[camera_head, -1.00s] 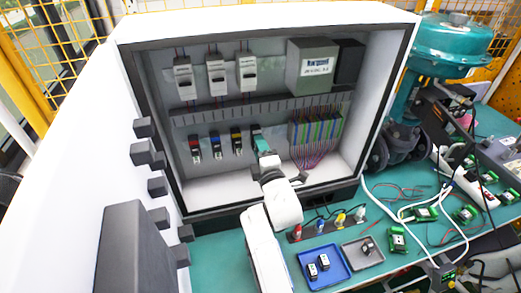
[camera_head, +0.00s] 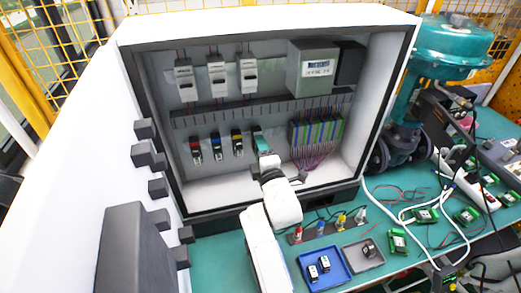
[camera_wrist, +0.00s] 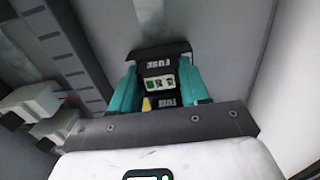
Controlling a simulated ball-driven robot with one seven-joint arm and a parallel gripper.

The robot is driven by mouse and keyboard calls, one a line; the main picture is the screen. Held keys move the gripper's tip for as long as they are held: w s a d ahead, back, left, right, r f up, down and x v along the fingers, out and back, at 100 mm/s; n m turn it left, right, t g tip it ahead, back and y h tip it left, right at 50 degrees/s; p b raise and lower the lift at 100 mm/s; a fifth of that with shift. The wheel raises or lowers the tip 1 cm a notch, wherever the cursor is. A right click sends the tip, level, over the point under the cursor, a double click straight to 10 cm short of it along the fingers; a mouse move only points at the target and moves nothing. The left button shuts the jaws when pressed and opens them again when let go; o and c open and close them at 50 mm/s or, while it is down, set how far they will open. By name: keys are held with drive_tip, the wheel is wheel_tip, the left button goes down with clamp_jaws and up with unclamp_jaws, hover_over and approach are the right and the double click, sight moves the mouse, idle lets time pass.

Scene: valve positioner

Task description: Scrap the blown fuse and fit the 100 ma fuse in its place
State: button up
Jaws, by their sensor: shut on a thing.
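My gripper (camera_wrist: 160,88) has its teal fingers shut on a black fuse (camera_wrist: 160,84) with a white and green label. The fuse is at a black holder marked FUSE (camera_wrist: 160,58); whether it is fully seated I cannot tell. In the head view my gripper (camera_head: 260,143) is at the right end of the lower row in the cabinet, and its fingers and arm hide that fuse. Two black fuses with white labels (camera_head: 313,272) (camera_head: 324,263) stand in the blue tray (camera_head: 340,279). A small dark fuse-like item (camera_head: 369,251) lies in the grey tray (camera_head: 351,253). Ratings are unreadable.
Holders with red (camera_head: 195,149), blue (camera_head: 216,145) and yellow (camera_head: 237,143) tops stand left of my gripper. A slotted duct (camera_head: 250,107) runs above, and a terminal block (camera_head: 317,132) with wires is to the right. Several coloured-top items (camera_head: 320,228) stand on the bench.

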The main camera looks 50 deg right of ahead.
idle(0.5)
drive_tip(key=o, duration=1.4)
drive_tip(key=shift+b+v, duration=0.3)
drive_tip(key=shift+v, duration=3.15)
drive_tip(key=shift+s, duration=0.1)
